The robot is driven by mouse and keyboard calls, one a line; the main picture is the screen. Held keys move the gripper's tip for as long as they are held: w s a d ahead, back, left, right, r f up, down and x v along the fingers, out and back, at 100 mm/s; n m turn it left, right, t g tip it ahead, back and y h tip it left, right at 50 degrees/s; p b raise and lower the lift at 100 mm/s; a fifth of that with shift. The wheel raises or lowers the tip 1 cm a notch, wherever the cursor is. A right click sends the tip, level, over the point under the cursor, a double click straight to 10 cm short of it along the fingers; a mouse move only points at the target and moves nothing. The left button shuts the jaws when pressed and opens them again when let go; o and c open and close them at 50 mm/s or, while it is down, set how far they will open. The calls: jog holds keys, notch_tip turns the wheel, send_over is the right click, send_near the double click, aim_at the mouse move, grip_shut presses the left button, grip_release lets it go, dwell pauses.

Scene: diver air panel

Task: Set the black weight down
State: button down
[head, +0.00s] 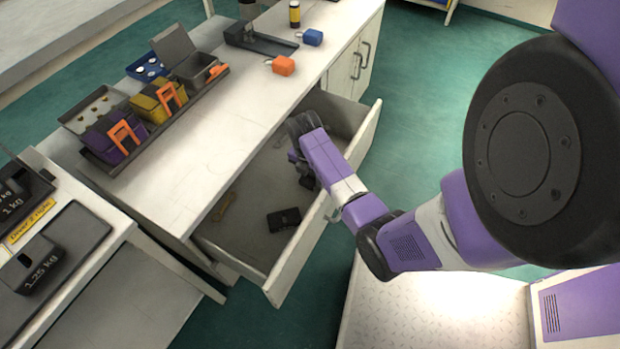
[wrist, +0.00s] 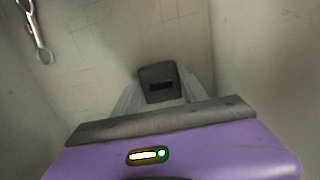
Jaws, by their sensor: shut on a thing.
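In the wrist view a small black block with a dark slot, which looks like the black weight (wrist: 160,84), sits between the pale fingers of my gripper (wrist: 158,100). My gripper is shut on it. Drawer floor shows behind and around the block. In the head view my arm reaches into the open drawer (head: 250,245), and my gripper (head: 306,180) is mostly hidden behind my purple wrist link. I cannot tell how high the block is above the drawer floor.
Another black object (head: 284,219) lies in the drawer near its front, with a brownish piece (head: 222,207) to its left. A metal fitting (wrist: 36,30) shows in the wrist view. The counter holds a long tray (head: 155,125) and an orange padlock (head: 283,66). Weights (head: 40,265) stand at left.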

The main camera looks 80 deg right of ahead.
aim_at(308, 180)
jog(key=shift+f, duration=0.3)
jog(key=shift+f, duration=0.1)
jog(key=c, duration=0.6)
grip_release()
jog(key=shift+f, duration=0.1)
jog(key=r+p, duration=0.1)
jog(key=r, duration=0.3)
jog(key=a+r+p, duration=0.1)
jog(key=r+p, duration=0.1)
jog(key=r, duration=0.2)
jog(key=r+p, duration=0.1)
jog(key=r, duration=0.3)
jog(key=shift+w+a+r+p, duration=0.15)
jog(key=shift+w+a+p, duration=0.05)
jog(key=shift+p, duration=0.1)
